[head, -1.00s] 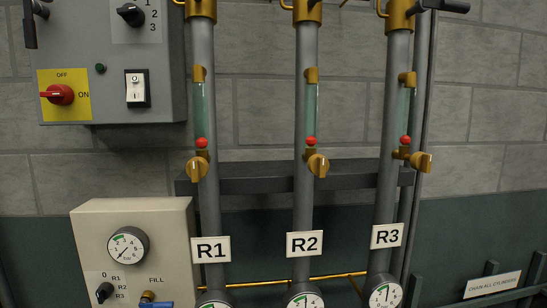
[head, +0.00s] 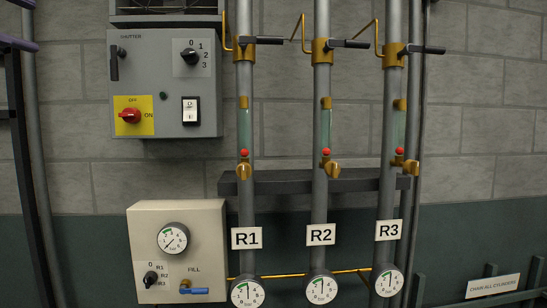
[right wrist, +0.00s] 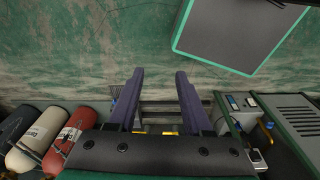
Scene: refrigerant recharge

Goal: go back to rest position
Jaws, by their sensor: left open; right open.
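The right wrist view shows my right gripper (right wrist: 160,85) open, with two purple fingers apart and nothing between them. In the head view only a purple part of my left gripper (head: 20,43) shows at the upper left edge, apart from the grey switch box. It is open; most of it is cut off by the frame. My right gripper is not seen in the head view. The wall equipment is in front of me: a grey switch box (head: 150,82), a beige fill box (head: 208,225), and three upright tubes labelled R1 (head: 246,238), R2 (head: 321,235) and R3 (head: 389,230).
A dark shelf bar (head: 285,182) crosses behind the tubes. A sign (head: 492,286) stands at the lower right. The right wrist view shows a red cylinder (right wrist: 65,140) among others at left, a grey green-edged panel (right wrist: 235,30) at upper right, and bare green floor (right wrist: 80,50).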

